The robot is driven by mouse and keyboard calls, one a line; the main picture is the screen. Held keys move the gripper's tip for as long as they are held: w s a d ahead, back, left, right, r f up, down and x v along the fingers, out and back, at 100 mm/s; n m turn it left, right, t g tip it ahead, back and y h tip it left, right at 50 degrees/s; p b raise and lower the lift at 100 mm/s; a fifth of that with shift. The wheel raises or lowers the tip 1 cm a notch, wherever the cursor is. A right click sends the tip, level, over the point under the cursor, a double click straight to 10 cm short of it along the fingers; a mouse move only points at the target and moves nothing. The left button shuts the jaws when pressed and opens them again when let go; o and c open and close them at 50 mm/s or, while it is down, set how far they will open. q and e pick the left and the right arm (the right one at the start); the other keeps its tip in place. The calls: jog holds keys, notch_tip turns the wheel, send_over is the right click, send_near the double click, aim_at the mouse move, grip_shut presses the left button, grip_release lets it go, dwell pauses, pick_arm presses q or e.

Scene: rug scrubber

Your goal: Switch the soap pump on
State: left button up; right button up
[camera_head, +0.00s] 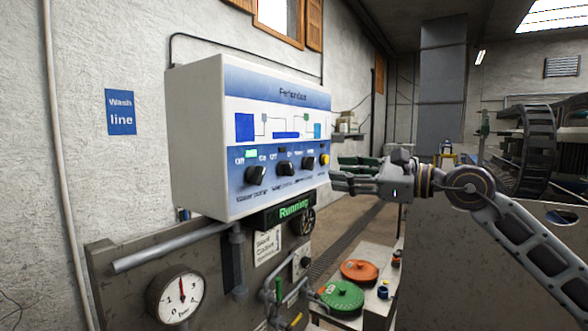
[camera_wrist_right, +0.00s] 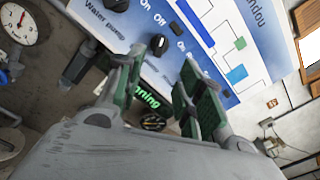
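A white control box (camera_head: 195,140) hangs on the wall, with a blue and white front panel. Low on the panel are three black knobs: left (camera_head: 256,175), middle (camera_head: 285,169) and right (camera_head: 308,163). The left label reads "Water pump"; the others are too blurred to read surely, so I cannot tell which is the soap pump. My right gripper (camera_head: 335,172) is just right of the panel, its fingers apart and empty. In the right wrist view a black knob (camera_wrist_right: 158,45) shows beyond and between the open fingers (camera_wrist_right: 160,75), apart from them. My left gripper is out of view.
A green "Running" sign (camera_head: 292,209) is under the box. Below are a pressure gauge (camera_head: 178,294), pipes, a green lid (camera_head: 342,296) and an orange lid (camera_head: 360,271).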

jog(key=p, duration=0.2)
send_near(292, 168)
jog(key=x, duration=0.3)
jog(key=p+x, duration=0.1)
jog(key=x, duration=0.3)
jog(key=shift+a+r+p, duration=0.15)
jog(key=shift+p, duration=0.2)
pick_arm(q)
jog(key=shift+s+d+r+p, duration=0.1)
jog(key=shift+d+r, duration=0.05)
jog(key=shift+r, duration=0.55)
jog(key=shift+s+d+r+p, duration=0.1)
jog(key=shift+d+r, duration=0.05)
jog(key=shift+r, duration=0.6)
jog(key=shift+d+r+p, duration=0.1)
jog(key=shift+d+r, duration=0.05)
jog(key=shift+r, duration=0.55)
pick_arm(e)
jog(key=shift+x, duration=1.05)
grip_shut()
